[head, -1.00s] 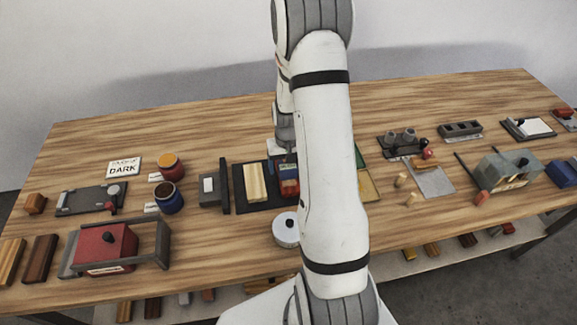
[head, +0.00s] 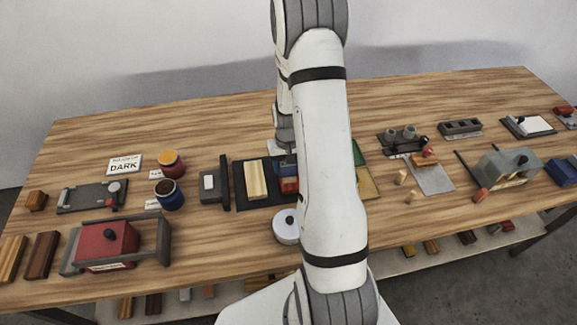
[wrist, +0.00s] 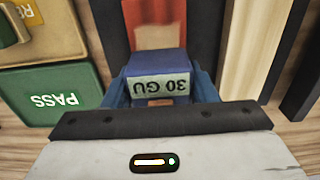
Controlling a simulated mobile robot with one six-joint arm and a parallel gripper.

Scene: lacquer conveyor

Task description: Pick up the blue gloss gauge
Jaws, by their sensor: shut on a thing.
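The blue gloss gauge (wrist: 155,65) is a small blue block with a pale label reading "30 GU", upside down in the wrist view. My gripper (wrist: 158,95) has blue fingers on either side of the gauge and is shut on it. The gauge's lower part is hidden by the gripper body. In the head view my arm covers most of the gripper, and I cannot clearly make out the gauge there.
In the head view a round white-topped canister (head: 286,227) stands near the arm. Bare table lies behind.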

